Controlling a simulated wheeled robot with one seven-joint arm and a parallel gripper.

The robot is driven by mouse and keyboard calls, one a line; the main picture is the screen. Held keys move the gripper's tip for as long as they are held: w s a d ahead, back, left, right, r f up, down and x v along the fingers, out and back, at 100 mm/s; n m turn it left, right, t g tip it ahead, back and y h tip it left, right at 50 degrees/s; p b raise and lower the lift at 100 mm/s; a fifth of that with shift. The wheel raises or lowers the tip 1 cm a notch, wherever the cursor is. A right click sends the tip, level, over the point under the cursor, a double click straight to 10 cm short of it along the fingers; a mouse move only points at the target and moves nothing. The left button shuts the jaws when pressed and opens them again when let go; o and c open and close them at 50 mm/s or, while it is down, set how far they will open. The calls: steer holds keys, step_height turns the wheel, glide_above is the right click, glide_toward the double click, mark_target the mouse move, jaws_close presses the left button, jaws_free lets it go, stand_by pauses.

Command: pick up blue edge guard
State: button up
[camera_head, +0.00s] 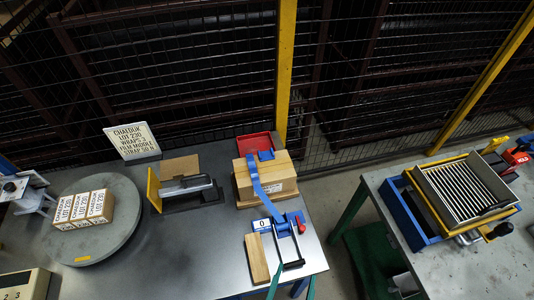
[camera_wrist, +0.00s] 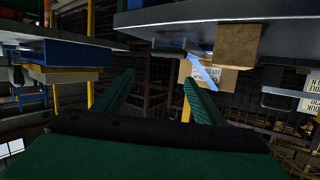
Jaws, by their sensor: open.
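A small blue piece (camera_head: 265,155), which looks like the blue edge guard, sits at the back of the wooden box (camera_head: 270,177), by the red tray (camera_head: 254,141). Whether it rests on the box or in the tray I cannot tell. A blue strap (camera_head: 258,185) runs over the box to a blue strapping tool (camera_head: 280,225) in front. My gripper (camera_head: 292,286) shows only as two green fingertips at the bottom edge, well in front of the box. In the wrist view, my gripper (camera_wrist: 158,95) is open and empty. That view looks upside down, and I cannot make out the guard there.
A turntable (camera_head: 120,240) with labelled cartons stands at left. A wooden strip (camera_head: 257,258) lies near the front edge.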

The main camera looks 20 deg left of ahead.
steer(key=w+a, duration=0.1)
steer(key=w, duration=0.3)
steer(key=w+a+y, duration=0.1)
steer(key=w+a, duration=0.1)
steer(key=w, duration=0.3)
steer(key=w+a+n+y, duration=0.1)
steer(key=w, duration=0.4)
steer(key=shift+a+r, duration=0.2)
steer(key=shift+r, duration=0.1)
steer(key=w+a+r+n+g+y, duration=0.1)
steer(key=w+a+r+n+y, duration=0.3)
steer(key=w, duration=0.6)
step_height(320, 180, up, 4)
steer(key=n+g+y, duration=0.1)
steer(key=n+g, duration=0.1)
steer(key=g, duration=0.1)
glide_above(268, 165)
steer(key=s+d, duration=0.3)
steer(key=shift+a+r, duration=0.2)
steer(key=shift+a, duration=0.05)
steer(key=x, duration=0.4)
steer(key=shift+a, duration=0.2)
steer(key=shift+x, duration=3.15)
steer(key=shift+w+d, duration=0.1)
steer(key=shift+d, duration=0.05)
steer(key=shift+c, duration=0.6)
steer(key=c, duration=1)
